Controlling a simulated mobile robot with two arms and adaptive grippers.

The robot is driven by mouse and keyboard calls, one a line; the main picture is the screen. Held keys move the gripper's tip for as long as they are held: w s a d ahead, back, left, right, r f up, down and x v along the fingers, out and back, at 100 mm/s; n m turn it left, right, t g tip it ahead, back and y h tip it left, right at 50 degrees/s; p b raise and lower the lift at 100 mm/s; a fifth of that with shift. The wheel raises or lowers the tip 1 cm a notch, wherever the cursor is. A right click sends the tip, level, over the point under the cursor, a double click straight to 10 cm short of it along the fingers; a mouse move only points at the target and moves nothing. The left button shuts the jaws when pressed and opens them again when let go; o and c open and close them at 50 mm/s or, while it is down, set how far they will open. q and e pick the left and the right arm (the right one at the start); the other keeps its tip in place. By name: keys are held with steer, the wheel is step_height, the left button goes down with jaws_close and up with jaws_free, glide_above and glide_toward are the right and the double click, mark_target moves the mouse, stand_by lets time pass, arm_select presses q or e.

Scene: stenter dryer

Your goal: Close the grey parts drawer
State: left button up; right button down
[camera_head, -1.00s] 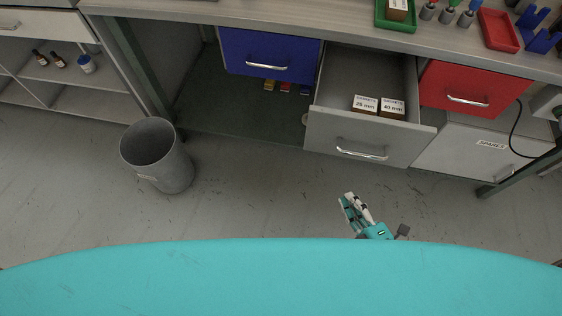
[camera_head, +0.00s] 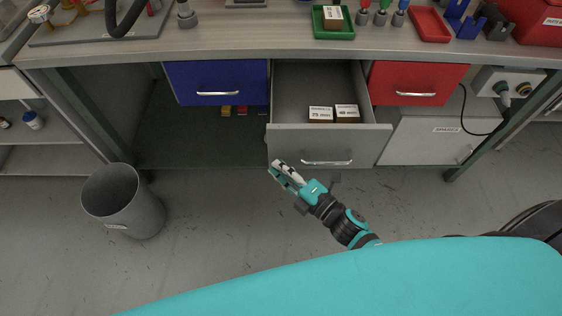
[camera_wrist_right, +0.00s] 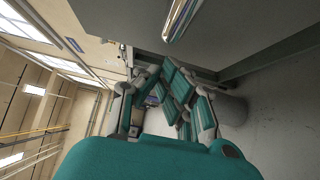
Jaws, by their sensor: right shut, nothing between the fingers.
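The grey parts drawer (camera_head: 320,144) stands pulled out under the workbench, between the blue and red drawers. Two small labelled boxes (camera_head: 333,114) lie inside it near its front. Its metal bar handle (camera_head: 326,162) runs across the front panel. My right gripper (camera_head: 276,167) is shut and empty, just below and in front of the drawer's lower left front. In the right wrist view the handle (camera_wrist_right: 183,18) shows at the top, beyond the fingers (camera_wrist_right: 163,88). I cannot tell whether the gripper touches the panel. My left gripper is not in view.
The blue drawer (camera_head: 216,82) and red drawer (camera_head: 416,83) are shut. A grey bin (camera_head: 124,203) stands on the floor at left. A white spares cabinet (camera_head: 438,140) is at right. A green tray (camera_head: 333,28) sits on the bench. The floor before the drawer is clear.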

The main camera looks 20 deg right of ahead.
steer(key=shift+w+d, duration=0.15)
steer(key=shift+w, duration=0.4)
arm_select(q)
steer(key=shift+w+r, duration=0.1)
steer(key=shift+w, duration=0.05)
